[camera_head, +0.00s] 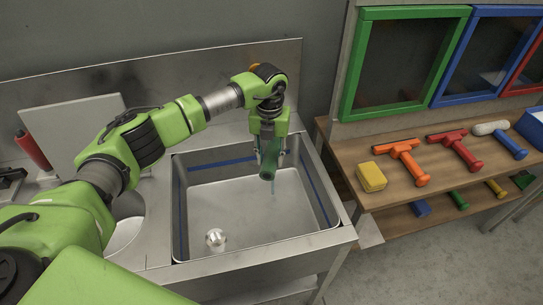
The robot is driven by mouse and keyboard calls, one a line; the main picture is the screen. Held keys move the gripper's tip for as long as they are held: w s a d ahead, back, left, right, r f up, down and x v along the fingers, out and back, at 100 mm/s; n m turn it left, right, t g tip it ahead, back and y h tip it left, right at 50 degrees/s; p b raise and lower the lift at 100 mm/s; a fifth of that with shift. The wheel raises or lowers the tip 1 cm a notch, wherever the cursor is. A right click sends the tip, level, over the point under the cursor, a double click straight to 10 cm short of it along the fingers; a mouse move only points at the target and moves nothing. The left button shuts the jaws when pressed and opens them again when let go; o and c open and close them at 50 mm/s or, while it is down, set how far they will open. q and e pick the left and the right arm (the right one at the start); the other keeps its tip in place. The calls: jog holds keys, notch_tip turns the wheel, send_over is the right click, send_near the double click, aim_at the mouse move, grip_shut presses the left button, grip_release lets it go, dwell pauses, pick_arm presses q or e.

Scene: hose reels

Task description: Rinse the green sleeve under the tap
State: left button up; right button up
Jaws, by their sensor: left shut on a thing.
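My left gripper (268,145) reaches in from the left and hangs over the steel sink (323,212), pointing down. It is shut on the green sleeve (267,171), a dark green tube-like piece held tilted above the basin. A thin bluish streak, which looks like water, shows just right of the sleeve and runs down toward the basin floor. I cannot tell whether it touches the sleeve. The tap is not clearly seen; my arm and gripper cover that area. A round drain (216,239) lies at the basin's lower left. My right gripper does not show.
A wooden bench (392,189) on the right holds a yellow sponge (371,177), an orange squeegee (408,162) and a red squeegee (458,150). A green frame (352,75) and a blue frame stand behind it. A red roller (33,151) is at far left.

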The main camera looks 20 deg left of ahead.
pick_arm(q)
jog(key=shift+s+r, duration=0.1)
jog(key=shift+s+d+r+p, duration=0.2)
jog(key=shift+s+p, duration=0.05)
jog(key=shift+p, duration=0.2)
jog(key=s+d+p, duration=0.1)
jog(key=s+r+p, duration=0.1)
jog(key=s+d+p, duration=0.1)
jog(key=s, duration=0.1)
jog(key=shift+d+r+p, duration=0.2)
jog(key=shift+d+p, duration=0.1)
jog(key=shift+d, duration=0.05)
jog(key=s, duration=0.1)
jog(key=s+d+p, duration=0.1)
jog(key=s+d+r+p, duration=0.1)
jog(key=shift+s+d, duration=0.25)
jog(key=shift+s, duration=0.1)
jog(key=shift+r, duration=0.1)
dwell(0.6)
